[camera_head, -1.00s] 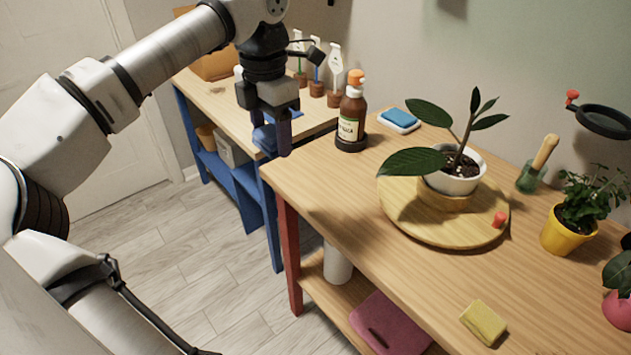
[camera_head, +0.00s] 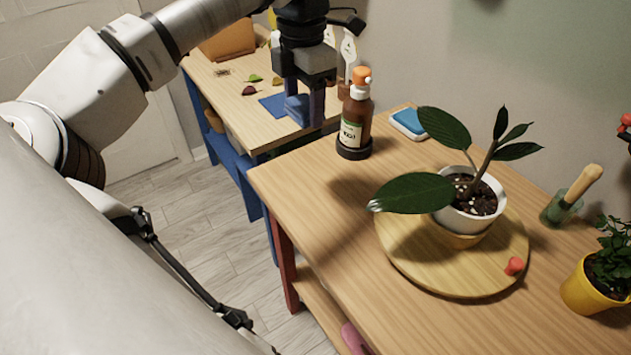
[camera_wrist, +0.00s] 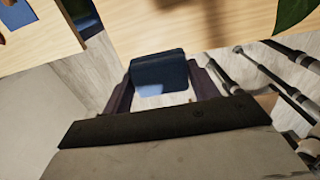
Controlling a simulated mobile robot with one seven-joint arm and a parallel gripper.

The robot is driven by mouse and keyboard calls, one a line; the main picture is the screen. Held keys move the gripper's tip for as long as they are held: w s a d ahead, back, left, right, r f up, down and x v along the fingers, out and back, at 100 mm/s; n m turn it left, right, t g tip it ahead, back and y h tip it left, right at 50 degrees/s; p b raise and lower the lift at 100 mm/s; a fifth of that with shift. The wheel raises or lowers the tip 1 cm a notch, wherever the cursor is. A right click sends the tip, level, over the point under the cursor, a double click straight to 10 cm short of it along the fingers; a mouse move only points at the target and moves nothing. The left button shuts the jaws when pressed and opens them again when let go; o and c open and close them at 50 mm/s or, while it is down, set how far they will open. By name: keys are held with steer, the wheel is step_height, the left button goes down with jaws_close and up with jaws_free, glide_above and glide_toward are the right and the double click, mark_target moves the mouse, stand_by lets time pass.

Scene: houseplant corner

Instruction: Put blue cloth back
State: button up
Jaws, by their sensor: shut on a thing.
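My gripper (camera_head: 304,109) is shut on the folded blue cloth (camera_head: 296,110), near the gap between the two tables. In the wrist view the cloth (camera_wrist: 160,72) sits between both fingers, with grey floor behind it. A flat blue square (camera_head: 275,104) lies on the far table (camera_head: 232,97), left of the held cloth; it also shows at the upper left of the wrist view (camera_wrist: 18,14). The fingers partly hide the cloth in the head view.
A brown pump bottle (camera_head: 355,118) stands close right of my gripper on the near table (camera_head: 310,205). A potted plant (camera_head: 470,205) stands on a round board (camera_head: 455,276). Leaves (camera_head: 250,90) lie on the far table.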

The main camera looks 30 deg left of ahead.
mark_target(306, 194)
step_height(306, 194, down, 20)
steer(key=b, duration=1.4)
steer(key=shift+b, duration=0.3)
steer(key=shift+s, duration=0.1)
steer(key=shift+f, duration=0.1)
steer(key=o, duration=0.9)
